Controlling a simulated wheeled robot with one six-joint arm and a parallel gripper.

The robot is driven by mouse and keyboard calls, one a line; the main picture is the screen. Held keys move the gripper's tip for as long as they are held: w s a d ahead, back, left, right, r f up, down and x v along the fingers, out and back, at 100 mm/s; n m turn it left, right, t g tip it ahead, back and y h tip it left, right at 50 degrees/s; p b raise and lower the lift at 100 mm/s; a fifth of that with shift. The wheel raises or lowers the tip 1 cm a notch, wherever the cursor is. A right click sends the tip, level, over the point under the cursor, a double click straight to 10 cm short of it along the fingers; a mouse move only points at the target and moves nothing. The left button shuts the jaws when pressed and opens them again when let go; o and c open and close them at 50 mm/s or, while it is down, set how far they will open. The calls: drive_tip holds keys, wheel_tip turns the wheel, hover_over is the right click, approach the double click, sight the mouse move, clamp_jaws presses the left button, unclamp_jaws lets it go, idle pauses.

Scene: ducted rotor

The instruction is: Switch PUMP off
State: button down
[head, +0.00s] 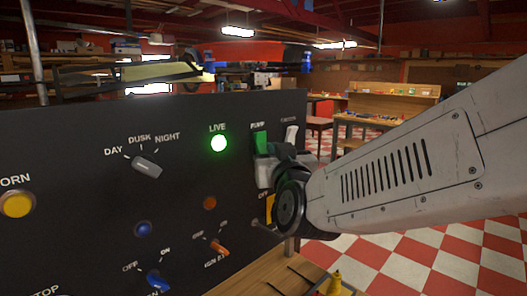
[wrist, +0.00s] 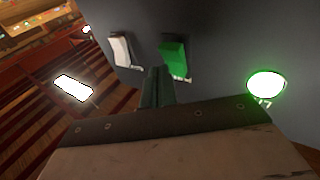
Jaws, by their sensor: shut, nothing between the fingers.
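The PUMP switch (head: 260,142) is a green rocker near the top right of the dark panel, under the label PUMP. It also shows in the wrist view (wrist: 174,57). My gripper (head: 268,152) is shut and empty, close to the panel just below and right of the green rocker. In the wrist view the closed fingertips (wrist: 158,72) lie right beside the green rocker, on the side of the white one. I cannot tell whether they touch it. My wrist and arm hide the panel part below the switch.
A white rocker (head: 291,134) sits just right of the PUMP switch. A lit green LIVE lamp (head: 219,143) is to its left. The DAY/DUSK/NIGHT knob (head: 147,166), orange knob (head: 219,249), and blue button (head: 143,229) are further left and below. A wooden bench edge (head: 262,277) lies below.

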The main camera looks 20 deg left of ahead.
drive_tip(key=shift+w+a+f, duration=0.15)
drive_tip(key=shift+a+f, duration=0.05)
drive_tip(key=shift+a, duration=0.15)
drive_tip(key=shift+w+a+f, duration=0.15)
drive_tip(key=shift+a, duration=0.2)
idle(0.9)
drive_tip(key=shift+d, duration=0.1)
drive_tip(key=shift+s+d+r, duration=0.3)
drive_tip(key=shift+d+r, duration=0.05)
drive_tip(key=shift+d, duration=0.3)
drive_tip(key=d, duration=0.1)
drive_tip(key=s+d+r, duration=0.1)
drive_tip(key=d+r, duration=0.1)
drive_tip(key=d, duration=0.1)
drive_tip(key=shift+s+d, duration=0.1)
drive_tip(key=shift+s, duration=0.25)
idle(0.6)
